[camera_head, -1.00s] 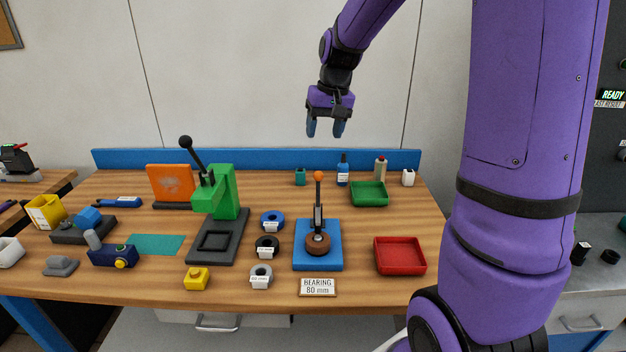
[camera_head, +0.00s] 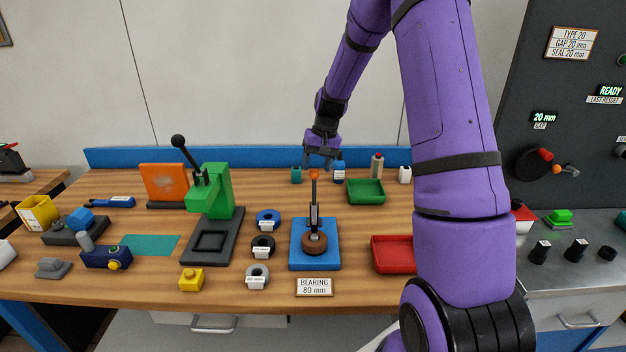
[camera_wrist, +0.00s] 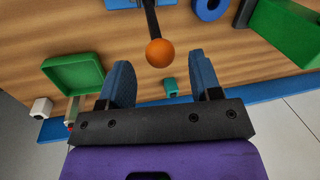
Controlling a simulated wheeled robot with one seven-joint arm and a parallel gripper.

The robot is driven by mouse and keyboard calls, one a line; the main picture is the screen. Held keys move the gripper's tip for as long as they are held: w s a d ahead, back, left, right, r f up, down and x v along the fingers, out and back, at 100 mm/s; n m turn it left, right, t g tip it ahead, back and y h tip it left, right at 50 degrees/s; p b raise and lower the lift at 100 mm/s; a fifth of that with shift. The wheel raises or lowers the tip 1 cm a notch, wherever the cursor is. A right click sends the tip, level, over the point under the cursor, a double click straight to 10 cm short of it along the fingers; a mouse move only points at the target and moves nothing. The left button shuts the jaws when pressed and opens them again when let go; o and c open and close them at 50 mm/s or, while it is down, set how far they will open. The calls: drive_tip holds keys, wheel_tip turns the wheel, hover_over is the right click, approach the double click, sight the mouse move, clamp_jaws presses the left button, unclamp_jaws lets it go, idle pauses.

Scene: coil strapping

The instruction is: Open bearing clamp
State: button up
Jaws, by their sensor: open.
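The bearing clamp has a blue base plate (camera_head: 303,258), a brown round part (camera_head: 315,244) on it and an upright dark lever (camera_head: 315,205) topped by an orange ball (camera_head: 314,174). In the wrist view the orange ball (camera_wrist: 160,53) lies just beyond the fingertips, roughly midway across the gap. My gripper (camera_head: 319,162) is above and behind the clamp in the head view, with its fingers pointing down. It also shows in the wrist view (camera_wrist: 158,72), open and empty, with two blue finger pads apart. Part of the base plate is cut off in the wrist view.
A green press (camera_head: 222,190) stands left of the clamp, with blue, black and grey rings (camera_head: 263,245) between. A green tray (camera_head: 366,191) and a red tray (camera_head: 390,254) lie to the right. A bearing sign (camera_head: 314,287) is in front. Bottles (camera_head: 376,166) stand behind.

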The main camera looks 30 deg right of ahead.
sight(313, 179)
drive_tip(key=shift+x, duration=2.65)
drive_tip(key=shift+c, duration=0.2)
clamp_jaws()
